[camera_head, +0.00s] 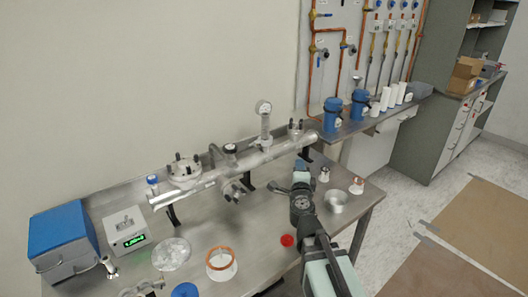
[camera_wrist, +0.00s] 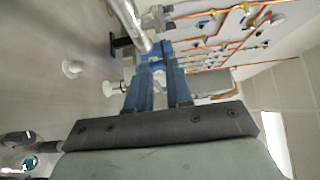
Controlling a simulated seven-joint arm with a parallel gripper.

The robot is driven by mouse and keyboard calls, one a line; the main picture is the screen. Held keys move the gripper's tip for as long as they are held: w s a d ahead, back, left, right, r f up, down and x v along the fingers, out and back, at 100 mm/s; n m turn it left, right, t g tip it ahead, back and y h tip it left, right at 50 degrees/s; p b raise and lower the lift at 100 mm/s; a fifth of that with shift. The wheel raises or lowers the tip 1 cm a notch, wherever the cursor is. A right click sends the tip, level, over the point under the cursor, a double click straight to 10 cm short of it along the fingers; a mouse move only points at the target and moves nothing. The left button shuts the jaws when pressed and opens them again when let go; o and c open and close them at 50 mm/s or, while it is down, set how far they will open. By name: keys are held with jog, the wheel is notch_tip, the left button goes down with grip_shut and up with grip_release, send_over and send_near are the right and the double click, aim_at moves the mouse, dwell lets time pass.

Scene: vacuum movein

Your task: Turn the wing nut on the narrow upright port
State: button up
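A silvery horizontal tube manifold (camera_head: 215,178) stands on black supports on the steel bench. A narrow upright port (camera_head: 265,128) rises from it and carries a round dial gauge (camera_head: 264,107). A wing nut cannot be made out clearly at the port's base. My gripper (camera_head: 302,168) is in front of the manifold's right end, lower than the port and apart from it. In the wrist view my gripper's two blue fingers (camera_wrist: 159,66) stand apart with a gap between them, and nothing is clearly held. The manifold tube (camera_wrist: 130,22) shows beyond them at upper left.
A wide flanged port (camera_head: 184,171) stands on the manifold's left part. A metal cup (camera_head: 336,200) and a small white-and-brown jar (camera_head: 357,187) stand right of my arm. A red cap (camera_head: 287,240) lies to its left. The wall panel carries copper pipes (camera_head: 311,60).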

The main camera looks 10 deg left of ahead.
jog(key=w+d, duration=0.4)
jog(key=d, duration=0.5)
jog(key=n+g+y, duration=0.5)
jog(key=n+y, duration=0.7)
jog(key=n, duration=1.4)
send_near(260, 147)
jog(key=x, duration=0.7)
jog(key=shift+w+a+r, duration=0.15)
jog(key=shift+w+a, duration=0.05)
jog(key=shift+w, duration=0.1)
grip_shut()
